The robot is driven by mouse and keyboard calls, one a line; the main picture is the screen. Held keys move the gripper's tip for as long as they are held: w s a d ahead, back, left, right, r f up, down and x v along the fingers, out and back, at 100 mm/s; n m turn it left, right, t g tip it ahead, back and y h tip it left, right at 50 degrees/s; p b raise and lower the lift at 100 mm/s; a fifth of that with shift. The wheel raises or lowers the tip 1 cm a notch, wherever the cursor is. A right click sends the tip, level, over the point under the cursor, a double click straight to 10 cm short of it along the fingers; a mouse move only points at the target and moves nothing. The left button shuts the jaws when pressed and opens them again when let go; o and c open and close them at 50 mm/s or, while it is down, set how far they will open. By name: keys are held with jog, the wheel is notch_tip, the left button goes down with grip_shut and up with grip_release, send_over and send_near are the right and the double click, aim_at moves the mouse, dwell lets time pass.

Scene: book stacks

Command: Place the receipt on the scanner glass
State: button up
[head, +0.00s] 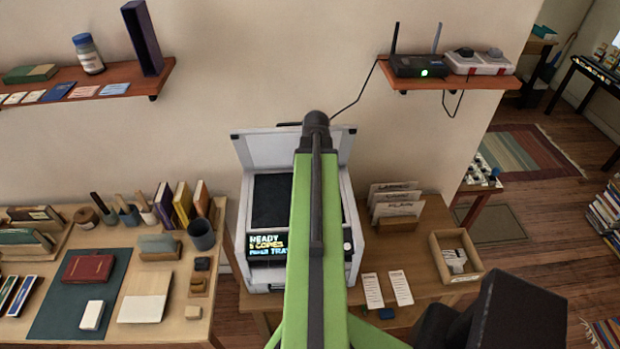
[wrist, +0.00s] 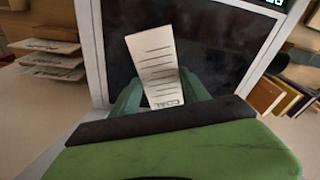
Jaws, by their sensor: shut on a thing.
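In the wrist view, my gripper (wrist: 158,92) is shut on a white receipt (wrist: 152,60) with printed lines and dark lettering at its near end. The receipt sticks out past the fingers, over the dark scanner glass (wrist: 220,50); whether it touches the glass I cannot tell. In the head view, the white scanner (head: 348,215) stands on a wooden table with its lid (head: 260,150) raised. Its dark glass (head: 270,200) is partly hidden behind my green arm. A lit display (head: 268,245) is at its front. My gripper and the held receipt are hidden in this view.
Two paper slips (head: 373,290) (head: 401,288) lie right of the scanner. A card rack (head: 397,207) and a wooden tray (head: 456,257) stand further right. A desk (head: 225,212) with books and cups is at left. Shelves (head: 120,78) (head: 480,82) hang above.

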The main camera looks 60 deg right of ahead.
jog(key=shift+s+f+b, duration=0.15)
jog(key=shift+f+b, duration=1)
jog(key=shift+f, duration=0.2)
jog(key=shift+s+f+b, duration=0.1)
jog(key=shift+f+b, duration=1)
jog(key=shift+f, duration=0.25)
jog(key=shift+f+b, duration=0.55)
jog(key=shift+b, duration=0.05)
jog(key=o, duration=1.5)
jog(key=shift+r, duration=0.1)
jog(key=r+p, duration=0.5)
jog(key=s+r+p, duration=0.1)
jog(key=r+p, duration=0.5)
jog(key=a+r+p, duration=0.1)
jog(key=r+p, duration=0.5)
jog(key=shift+s, duration=0.4)
